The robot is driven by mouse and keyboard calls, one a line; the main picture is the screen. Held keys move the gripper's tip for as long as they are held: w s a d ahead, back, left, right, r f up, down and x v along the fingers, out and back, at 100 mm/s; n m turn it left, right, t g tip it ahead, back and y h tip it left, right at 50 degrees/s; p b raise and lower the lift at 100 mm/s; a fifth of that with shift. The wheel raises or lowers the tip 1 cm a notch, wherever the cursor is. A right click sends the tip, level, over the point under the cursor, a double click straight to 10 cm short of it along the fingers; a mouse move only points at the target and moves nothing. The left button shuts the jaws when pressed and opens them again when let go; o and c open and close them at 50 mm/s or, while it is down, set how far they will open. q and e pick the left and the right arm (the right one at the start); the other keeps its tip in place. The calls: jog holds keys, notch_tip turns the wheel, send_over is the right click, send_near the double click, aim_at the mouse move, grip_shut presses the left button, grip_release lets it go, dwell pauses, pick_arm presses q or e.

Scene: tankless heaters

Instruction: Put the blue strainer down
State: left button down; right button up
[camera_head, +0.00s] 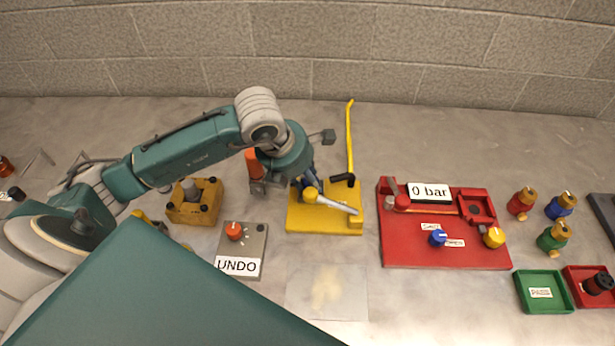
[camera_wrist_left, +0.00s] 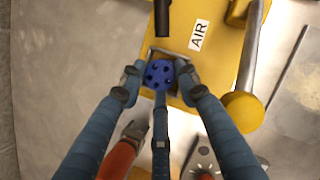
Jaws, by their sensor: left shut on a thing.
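The blue strainer (camera_wrist_left: 160,74) is a small round blue piece with dark holes. My left gripper (camera_wrist_left: 159,80) is shut on it, with one finger on each side. The strainer is over a grey square frame (camera_wrist_left: 168,56) at the edge of the yellow air stand (camera_wrist_left: 205,65), labelled AIR. I cannot tell whether it touches the frame. In the head view my left gripper (camera_head: 303,187) is over the left part of the yellow stand (camera_head: 310,222), and the strainer is hidden there. My right gripper is not in view.
A yellow lever (camera_head: 350,140) stands up behind the yellow stand. A grey UNDO box (camera_head: 256,243) and a yellow-brown block (camera_head: 205,212) are to the left. A red fixture (camera_head: 430,255) reading 0 bar is to the right. A stained clear sheet (camera_head: 345,300) lies in front.

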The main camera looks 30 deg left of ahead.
pick_arm(q)
jog(key=shift+f, duration=0.15)
jog(key=c, duration=1.4)
grip_release()
jog(key=shift+o, duration=0.7)
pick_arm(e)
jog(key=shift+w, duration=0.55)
pick_arm(q)
jog(key=b+v, duration=0.2)
jog(key=v, duration=1)
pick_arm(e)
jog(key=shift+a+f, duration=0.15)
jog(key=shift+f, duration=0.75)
